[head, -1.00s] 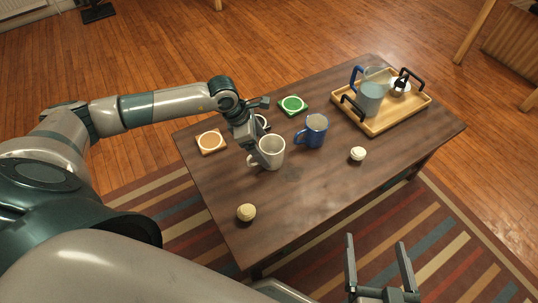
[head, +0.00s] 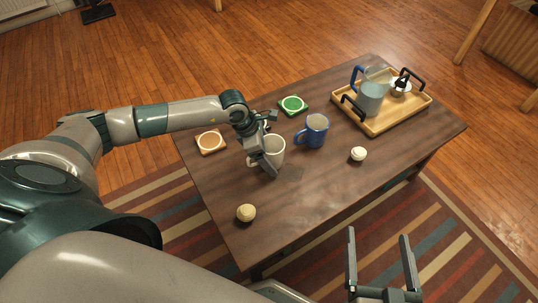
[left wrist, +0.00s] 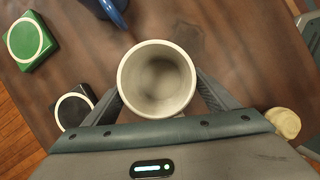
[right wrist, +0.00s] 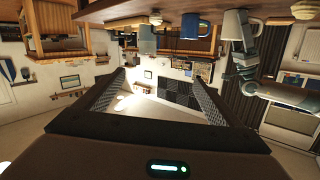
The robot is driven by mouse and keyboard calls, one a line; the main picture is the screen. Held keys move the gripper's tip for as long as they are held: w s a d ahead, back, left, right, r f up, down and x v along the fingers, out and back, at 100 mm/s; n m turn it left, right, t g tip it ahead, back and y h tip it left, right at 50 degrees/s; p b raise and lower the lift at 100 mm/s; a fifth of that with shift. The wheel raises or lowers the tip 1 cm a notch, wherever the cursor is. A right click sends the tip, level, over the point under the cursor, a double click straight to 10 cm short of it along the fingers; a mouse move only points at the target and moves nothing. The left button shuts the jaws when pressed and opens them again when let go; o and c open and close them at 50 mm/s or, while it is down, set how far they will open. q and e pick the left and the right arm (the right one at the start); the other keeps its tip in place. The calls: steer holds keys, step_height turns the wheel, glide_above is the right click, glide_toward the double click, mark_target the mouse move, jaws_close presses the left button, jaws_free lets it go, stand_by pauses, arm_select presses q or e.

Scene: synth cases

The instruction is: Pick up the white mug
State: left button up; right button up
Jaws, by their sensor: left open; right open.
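The white mug (head: 274,148) stands upright on the dark wooden table. In the left wrist view the mug (left wrist: 157,78) is seen from above, looks empty inside, and sits between the two open fingers. My left gripper (head: 263,152) is at the mug, one finger on each side; contact cannot be made out. The near finger covers part of the mug in the head view. My right gripper (head: 379,238) is open and empty, in front of the table's near edge. Its fingers also show in the right wrist view (right wrist: 160,85), with nothing between them.
A blue mug (head: 313,131) stands close to the right of the white mug. Orange (head: 210,141), green (head: 293,105) and dark (left wrist: 73,108) coasters lie nearby. Two small balls, yellowish (head: 246,213) and white (head: 358,154), lie in front. A wooden tray (head: 382,126) holds a pitcher (head: 369,98).

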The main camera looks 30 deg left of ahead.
arm_select(q)
steer(key=shift+c, duration=0.4)
steer(key=c, duration=1.3)
steer(key=shift+o, duration=0.2)
steer(key=shift+r, duration=0.1)
steer(key=shift+r, duration=0.45)
step_height(320, 180, up, 4)
steer(key=shift+f+p, duration=0.2)
steer(key=shift+p, duration=0.2)
steer(key=s+d+r+p, duration=0.1)
steer(key=s+d+r, duration=0.5)
steer(key=d, duration=0.3)
steer(key=shift+s+d+r, duration=0.2)
steer(key=shift+d, duration=0.2)
arm_select(e)
step_height(320, 180, down, 6)
steer(key=s+d+g+h, duration=0.1)
steer(key=s+d+g, duration=0.1)
steer(key=g, duration=0.2)
steer(key=shift+f, duration=0.25)
steer(key=shift+s+d, duration=0.1)
